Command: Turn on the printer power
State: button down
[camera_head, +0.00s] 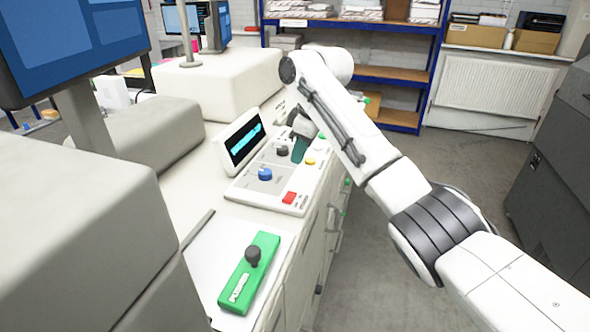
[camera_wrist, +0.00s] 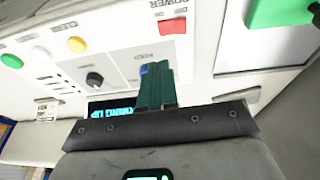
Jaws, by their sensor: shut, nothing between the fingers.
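The printer's control panel (camera_head: 245,190) has a tilted screen (camera_head: 246,144) with lit cyan text, a blue knob (camera_head: 265,174), a black knob (camera_head: 282,151), a yellow button (camera_head: 310,161) and a red button (camera_head: 289,197). In the wrist view, the word POWER stands beside the red button (camera_wrist: 172,27); the yellow button (camera_wrist: 76,44) and a green button (camera_wrist: 11,60) sit to the left. My gripper (camera_head: 300,150) is over the panel's far part. Its green fingers (camera_wrist: 155,85) are together and empty, partly covering the blue knob. Whether they touch the panel is unclear.
A green block with a black knob (camera_head: 252,255) lies on a pale plate nearer to me. A monitor (camera_head: 70,45) and grey printer housings stand left. Blue-framed shelves (camera_head: 400,75) are at the back. Grey floor (camera_head: 400,160) is open right of the printer.

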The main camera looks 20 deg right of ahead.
jog(key=shift+d+r+b, duration=0.15)
jog(key=shift+d+r, duration=0.2)
jog(key=shift+r, duration=0.5)
jog(key=shift+d+r+b, duration=0.2)
jog(key=shift+d+r, duration=0.1)
jog(key=shift+r, duration=0.5)
jog(key=shift+d+r+b, duration=0.15)
jog(key=shift+d+r, duration=0.2)
jog(key=shift+r, duration=0.5)
jog(key=shift+s+f, duration=0.1)
